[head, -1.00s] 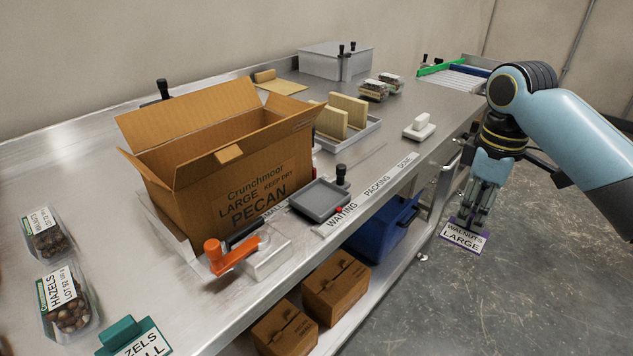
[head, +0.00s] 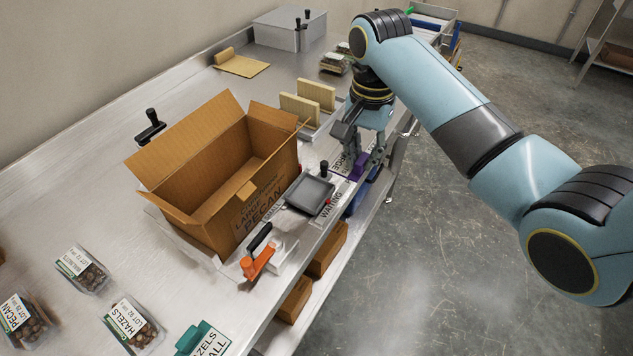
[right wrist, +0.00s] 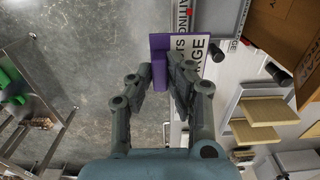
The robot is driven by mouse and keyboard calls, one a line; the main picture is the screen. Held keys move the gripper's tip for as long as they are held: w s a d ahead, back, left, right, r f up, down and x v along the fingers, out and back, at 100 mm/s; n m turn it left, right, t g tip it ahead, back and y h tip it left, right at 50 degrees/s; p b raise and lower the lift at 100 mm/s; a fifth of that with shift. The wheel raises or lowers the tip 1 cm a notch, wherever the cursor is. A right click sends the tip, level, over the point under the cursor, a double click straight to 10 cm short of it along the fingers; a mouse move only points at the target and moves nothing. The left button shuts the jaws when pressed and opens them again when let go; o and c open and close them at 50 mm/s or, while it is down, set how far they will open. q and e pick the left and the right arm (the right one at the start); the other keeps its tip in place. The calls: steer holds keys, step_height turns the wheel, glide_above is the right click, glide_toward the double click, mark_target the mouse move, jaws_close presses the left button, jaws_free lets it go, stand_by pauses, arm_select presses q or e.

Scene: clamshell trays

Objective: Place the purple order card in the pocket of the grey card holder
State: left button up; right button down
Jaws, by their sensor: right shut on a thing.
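The purple order card (right wrist: 158,52) is held between the fingers of my right gripper (right wrist: 165,75). Its white printed face is partly visible in the right wrist view. In the head view, my right gripper (head: 364,164) is at the bench's front edge and mostly hides the purple card (head: 357,168). A dark grey, shallow square piece (head: 310,193) lies left of the gripper, by the WAITING label; it may be the grey card holder, but I cannot make out a pocket. The card is apart from it. My left gripper is not in view.
Cream upright blocks (head: 300,110) stand behind my right gripper. Clamshells (head: 82,270) lie at lower left. Open floor lies right of the bench.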

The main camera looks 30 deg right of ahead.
glide_above(319, 198)
step_height(319, 198, down, 5)
steer(key=shift+r, duration=0.2)
steer(key=shift+f, duration=2.05)
steer(key=shift+s+f, duration=0.1)
steer(key=c, duration=1.3)
jaws_free()
steer(key=shift+o, duration=0.2)
step_height(319, 198, up, 8)
steer(key=shift+f, duration=0.15)
